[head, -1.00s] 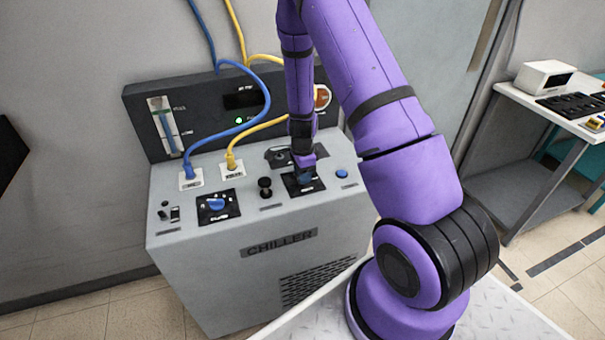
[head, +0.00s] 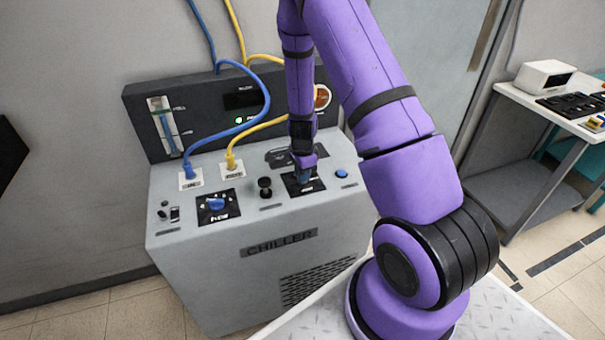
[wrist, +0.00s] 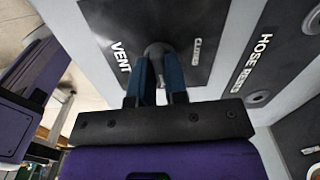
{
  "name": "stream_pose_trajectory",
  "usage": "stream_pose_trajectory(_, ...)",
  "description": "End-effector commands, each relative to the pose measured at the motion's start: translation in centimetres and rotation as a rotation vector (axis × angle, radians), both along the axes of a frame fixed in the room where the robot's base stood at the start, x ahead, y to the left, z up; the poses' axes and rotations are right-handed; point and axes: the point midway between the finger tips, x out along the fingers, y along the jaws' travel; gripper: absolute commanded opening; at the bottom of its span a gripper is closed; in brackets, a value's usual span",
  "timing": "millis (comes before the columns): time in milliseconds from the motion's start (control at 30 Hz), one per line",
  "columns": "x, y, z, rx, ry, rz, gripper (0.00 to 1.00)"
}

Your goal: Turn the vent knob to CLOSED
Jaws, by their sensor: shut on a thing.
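The vent knob (wrist: 156,49) shows in the wrist view as a grey round part on a black plate (wrist: 190,22), mostly hidden behind my fingers. The plate carries the words VENT on the left and CLOSED on the right. My gripper (wrist: 158,72) has its two blue fingers shut on the knob. In the head view my gripper (head: 304,174) points down onto the plate (head: 317,186) at the right part of the chiller top (head: 240,205). The knob's exact pointing direction is hidden.
Left of the vent plate stand a black knob (head: 265,187) and a blue knob (head: 216,204) on its own black plate. A blue button (head: 341,173) lies to the right. Blue (head: 262,85) and yellow (head: 275,123) hoses run behind. A side table (head: 560,110) stands at the right.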

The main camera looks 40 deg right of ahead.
Motion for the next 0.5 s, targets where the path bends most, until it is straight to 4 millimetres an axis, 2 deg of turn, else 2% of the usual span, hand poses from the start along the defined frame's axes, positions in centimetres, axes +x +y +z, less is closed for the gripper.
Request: stream_pose_trajectory(500, 0.02, -0.04, 0.03, 0.000, -0.001, 0.444, 0.00)
